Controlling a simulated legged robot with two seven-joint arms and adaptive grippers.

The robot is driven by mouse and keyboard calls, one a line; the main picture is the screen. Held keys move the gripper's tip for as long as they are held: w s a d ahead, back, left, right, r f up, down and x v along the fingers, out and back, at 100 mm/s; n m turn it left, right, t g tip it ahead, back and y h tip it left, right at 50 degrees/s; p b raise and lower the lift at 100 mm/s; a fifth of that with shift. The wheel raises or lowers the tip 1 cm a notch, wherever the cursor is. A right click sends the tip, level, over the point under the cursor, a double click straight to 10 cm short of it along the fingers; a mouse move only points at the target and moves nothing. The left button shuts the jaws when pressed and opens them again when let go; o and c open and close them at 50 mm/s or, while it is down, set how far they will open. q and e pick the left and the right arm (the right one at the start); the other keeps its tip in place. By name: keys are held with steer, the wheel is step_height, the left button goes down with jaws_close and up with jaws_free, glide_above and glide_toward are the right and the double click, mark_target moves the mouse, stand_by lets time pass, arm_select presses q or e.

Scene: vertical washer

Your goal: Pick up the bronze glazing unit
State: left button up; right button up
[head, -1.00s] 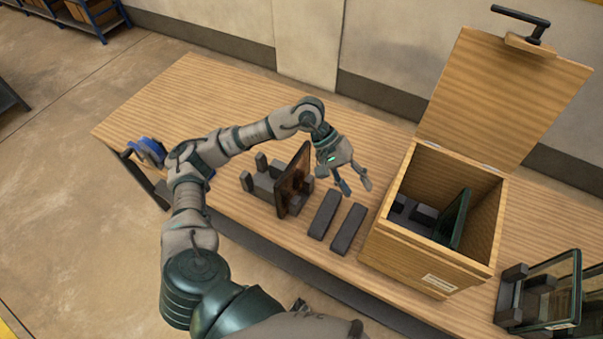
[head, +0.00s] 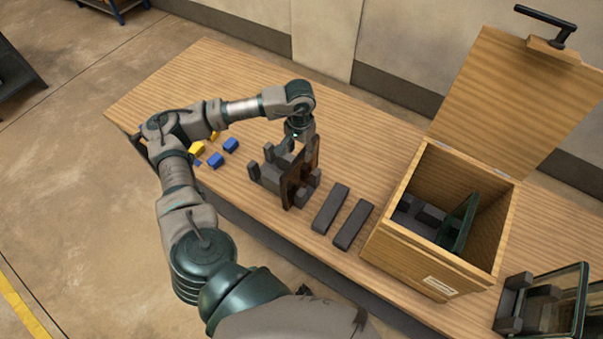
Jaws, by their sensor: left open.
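The bronze glazing unit (head: 294,188) is a dark brown pane standing upright in a dark grey rack (head: 268,174) on the wooden bench. My left gripper (head: 296,146) points down at the upper edge of the bronze unit. It is open, and its fingers overlap the pane and rack blocks in the picture, so I cannot tell whether they touch the pane. My right gripper is out of view.
Two dark bars (head: 340,216) lie right of the rack. An open wooden box (head: 415,262) with its lid raised holds a green-edged pane (head: 458,222). Another rack with panes (head: 556,305) stands at the lower right. Blue and yellow blocks (head: 214,158) lie left.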

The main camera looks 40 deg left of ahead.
mark_target(301, 161)
arm_select(q)
step_height(301, 161, down, 6)
steer(key=shift+w+a+r+p, duration=0.1)
steer(key=shift+p, duration=0.45)
steer(key=shift+c, duration=1)
steer(key=shift+d, duration=0.2)
jaws_close()
steer(key=shift+r, duration=0.1)
